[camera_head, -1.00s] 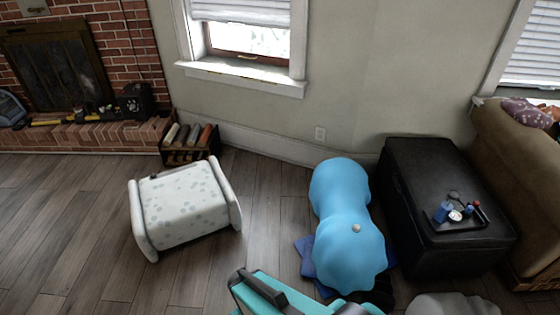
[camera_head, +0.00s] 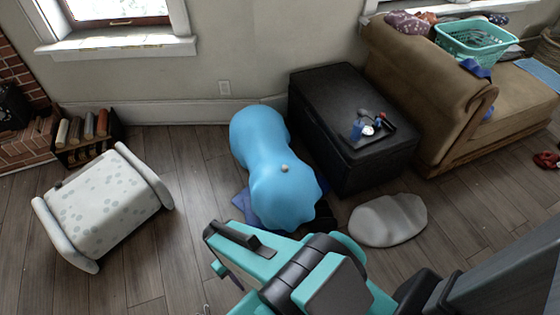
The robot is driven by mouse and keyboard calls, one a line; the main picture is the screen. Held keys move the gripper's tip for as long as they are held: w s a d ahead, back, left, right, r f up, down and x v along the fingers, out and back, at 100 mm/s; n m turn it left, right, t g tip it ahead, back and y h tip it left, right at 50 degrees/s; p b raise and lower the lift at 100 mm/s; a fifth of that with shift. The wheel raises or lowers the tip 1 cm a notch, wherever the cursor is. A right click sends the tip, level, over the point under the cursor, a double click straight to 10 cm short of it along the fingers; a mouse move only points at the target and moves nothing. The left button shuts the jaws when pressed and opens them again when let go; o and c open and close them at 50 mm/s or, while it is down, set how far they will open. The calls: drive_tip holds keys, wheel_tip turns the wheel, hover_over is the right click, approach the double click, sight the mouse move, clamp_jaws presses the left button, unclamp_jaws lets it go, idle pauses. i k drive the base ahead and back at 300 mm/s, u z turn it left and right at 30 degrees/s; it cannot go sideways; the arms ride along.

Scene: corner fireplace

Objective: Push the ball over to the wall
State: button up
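The ball (camera_head: 266,160) is a light blue, peanut-shaped exercise ball with two lobes and a small pale plug on top. It lies on the wood floor, its far lobe close to the wall (camera_head: 250,50) and its near lobe partly over a dark blue cloth. Whether its far end touches the baseboard is unclear. My teal and black arm reaches in from the bottom. Its front end, which looks like my gripper (camera_head: 232,247), is just in front of the ball's near lobe, with no clear contact. Its fingertips cannot be made out.
A black ottoman (camera_head: 345,150) with a small tray of items stands close to the ball's right. A grey cushion (camera_head: 388,219) lies on the floor. A spotted white footstool (camera_head: 100,210) is at left, a book rack (camera_head: 85,135) behind it. Floor between footstool and ball is free.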

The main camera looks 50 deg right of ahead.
sight(260, 138)
drive_tip(key=z, duration=4.2)
drive_tip(key=i, duration=0.1)
drive_tip(key=u, duration=2.9)
drive_tip(key=k, duration=0.9)
drive_tip(key=u, duration=0.2)
drive_tip(key=i, duration=0.7)
drive_tip(key=z, duration=0.05)
